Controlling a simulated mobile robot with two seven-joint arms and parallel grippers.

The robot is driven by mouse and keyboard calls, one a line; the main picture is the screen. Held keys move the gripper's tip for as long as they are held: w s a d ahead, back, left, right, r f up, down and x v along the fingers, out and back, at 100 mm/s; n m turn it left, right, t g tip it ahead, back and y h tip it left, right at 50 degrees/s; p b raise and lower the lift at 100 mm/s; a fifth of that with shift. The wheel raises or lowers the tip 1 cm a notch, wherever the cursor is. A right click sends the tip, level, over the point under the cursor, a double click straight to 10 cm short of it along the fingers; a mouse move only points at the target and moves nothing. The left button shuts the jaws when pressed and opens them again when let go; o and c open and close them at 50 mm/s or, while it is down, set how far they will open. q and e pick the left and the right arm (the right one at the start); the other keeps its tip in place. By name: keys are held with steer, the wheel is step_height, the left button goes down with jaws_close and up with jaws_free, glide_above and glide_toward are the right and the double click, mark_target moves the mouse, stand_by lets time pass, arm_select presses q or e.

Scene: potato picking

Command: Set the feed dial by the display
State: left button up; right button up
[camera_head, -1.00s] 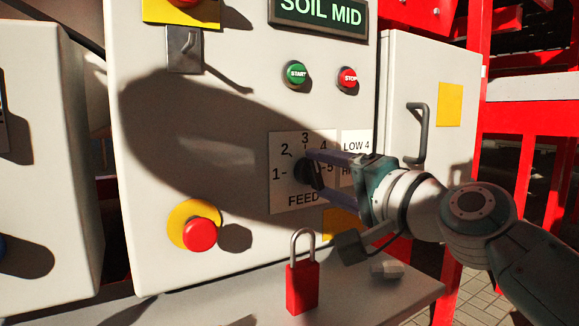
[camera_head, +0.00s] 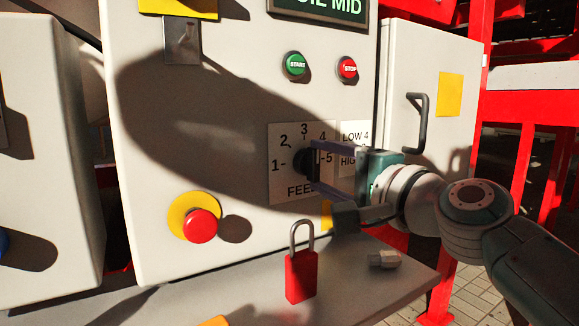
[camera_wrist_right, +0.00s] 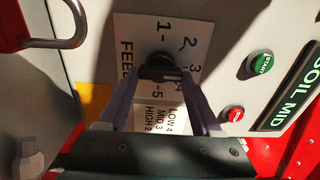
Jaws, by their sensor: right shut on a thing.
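The black feed dial (camera_head: 301,163) is on a white plate (camera_head: 287,139) marked 1 to 5 and FEED. My right gripper (camera_head: 316,168) is shut on the dial, one finger above it and one below in the head view. The wrist view also shows the dial (camera_wrist_right: 160,62) between the fingers (camera_wrist_right: 160,85). I cannot tell which number the dial points at. The display (camera_wrist_right: 291,90) reads SOIL MID in the wrist view; its top is cut off in the head view. A legend (camera_wrist_right: 160,117) reads LOW 4, MID 3, HIGH 2. My left gripper is not in view.
Green START (camera_head: 295,64) and red STOP (camera_head: 347,68) buttons sit above the dial. A red mushroom button (camera_head: 201,225) is at lower left. A red padlock (camera_head: 301,276) stands on the ledge (camera_head: 400,296) below. A cabinet handle (camera_head: 423,122) is close above my right arm.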

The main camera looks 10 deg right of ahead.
steer(key=o, duration=1.4)
steer(key=shift+s+d, duration=0.15)
steer(key=shift+s, duration=0.2)
steer(key=p+v, duration=0.3)
steer(key=v, duration=0.6)
steer(key=shift+s, duration=0.1)
